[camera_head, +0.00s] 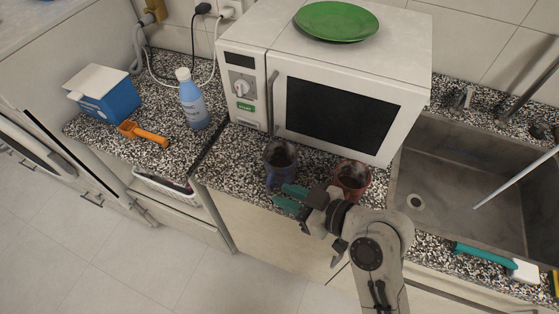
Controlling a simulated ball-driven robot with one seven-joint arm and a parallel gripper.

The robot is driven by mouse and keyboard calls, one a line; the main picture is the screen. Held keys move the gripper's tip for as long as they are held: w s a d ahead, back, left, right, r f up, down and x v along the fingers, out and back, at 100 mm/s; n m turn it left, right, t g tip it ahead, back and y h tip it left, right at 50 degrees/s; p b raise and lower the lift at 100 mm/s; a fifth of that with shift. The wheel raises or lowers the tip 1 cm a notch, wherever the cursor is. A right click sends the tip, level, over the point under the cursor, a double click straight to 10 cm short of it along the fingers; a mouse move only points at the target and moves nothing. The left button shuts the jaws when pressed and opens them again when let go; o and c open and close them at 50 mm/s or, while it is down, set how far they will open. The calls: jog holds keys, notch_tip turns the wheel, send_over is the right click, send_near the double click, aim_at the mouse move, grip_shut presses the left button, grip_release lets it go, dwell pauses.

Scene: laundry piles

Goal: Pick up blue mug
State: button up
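The blue mug (280,172) stands upright on the speckled counter in front of the microwave. It is dark blue with a dark inside. My gripper (283,196) has green fingertips that point left, at the counter's front edge just below the mug in the picture. The two fingers are apart with a gap between them, and nothing shows in the gap. The upper finger overlaps the lower right of the mug in the picture; I cannot tell whether it touches it.
A reddish mug (352,174) stands just right, behind my wrist. The white microwave (410,112) closes off the back, with a green plate (336,21) on top. A sink (455,180) lies right.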

aim_at(267, 189)
jog(key=p+x, duration=0.2)
jog(key=x, duration=0.3)
jog(key=shift+w+a+f, duration=0.35)
jog(key=shift+w+a, duration=0.05)
jog(key=shift+a, duration=0.1)
jog(key=shift+c, duration=0.2)
grip_shut()
jog(key=shift+r, duration=0.1)
